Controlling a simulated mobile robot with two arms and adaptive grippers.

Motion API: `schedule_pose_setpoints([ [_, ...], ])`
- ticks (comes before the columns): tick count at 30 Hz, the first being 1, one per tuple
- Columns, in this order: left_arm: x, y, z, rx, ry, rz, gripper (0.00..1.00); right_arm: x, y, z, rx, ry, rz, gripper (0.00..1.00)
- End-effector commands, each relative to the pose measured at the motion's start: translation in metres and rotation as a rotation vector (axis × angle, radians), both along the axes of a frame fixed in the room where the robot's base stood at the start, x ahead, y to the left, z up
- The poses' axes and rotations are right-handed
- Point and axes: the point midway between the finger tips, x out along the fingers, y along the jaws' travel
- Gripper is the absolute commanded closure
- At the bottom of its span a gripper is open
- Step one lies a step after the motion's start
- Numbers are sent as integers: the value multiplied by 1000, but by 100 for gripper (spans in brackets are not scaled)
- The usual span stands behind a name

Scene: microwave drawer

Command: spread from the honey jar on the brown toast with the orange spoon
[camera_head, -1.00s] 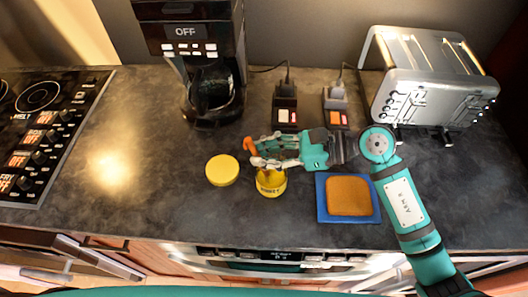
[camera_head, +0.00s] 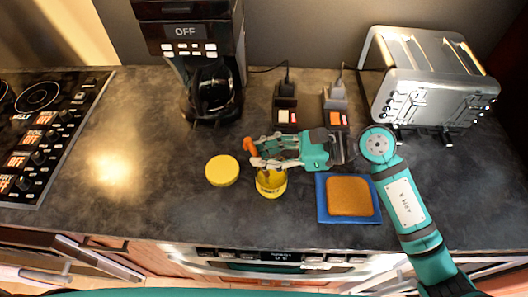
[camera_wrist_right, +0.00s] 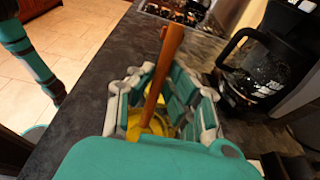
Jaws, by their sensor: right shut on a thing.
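The yellow honey jar (camera_head: 271,184) stands open on the dark counter, left of the toast. My right gripper (camera_head: 258,154) is over the jar's mouth, shut on the orange spoon (camera_head: 249,145). The spoon's handle end sticks up past the fingers; in the right wrist view the spoon (camera_wrist_right: 162,75) stands upright between the fingers, its lower end down at the yellow jar. Whether the spoon's tip touches the honey is hidden. The brown toast (camera_head: 349,196) lies flat on a blue board (camera_head: 369,216), right of the jar. My left gripper is not in view.
A round yellow lid (camera_head: 222,170) lies just left of the jar. A coffee maker (camera_head: 212,85) stands behind, and a toaster (camera_head: 425,80) at the back right. A cooktop (camera_head: 40,125) is at the left. The counter between cooktop and lid is clear.

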Motion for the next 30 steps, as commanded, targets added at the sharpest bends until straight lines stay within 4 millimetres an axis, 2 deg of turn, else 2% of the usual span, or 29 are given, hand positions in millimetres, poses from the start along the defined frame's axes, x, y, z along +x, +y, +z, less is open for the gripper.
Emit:
schedule_pose_setpoints([
  [2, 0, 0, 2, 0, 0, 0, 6, -1, 0, 0, -7, 5, 2, 100],
  [24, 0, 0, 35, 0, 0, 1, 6, 0, 0, 63, -2, -1, 0, 100],
  [30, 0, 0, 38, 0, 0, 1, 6, 0, 0, 70, -1, 1, 1, 100],
])
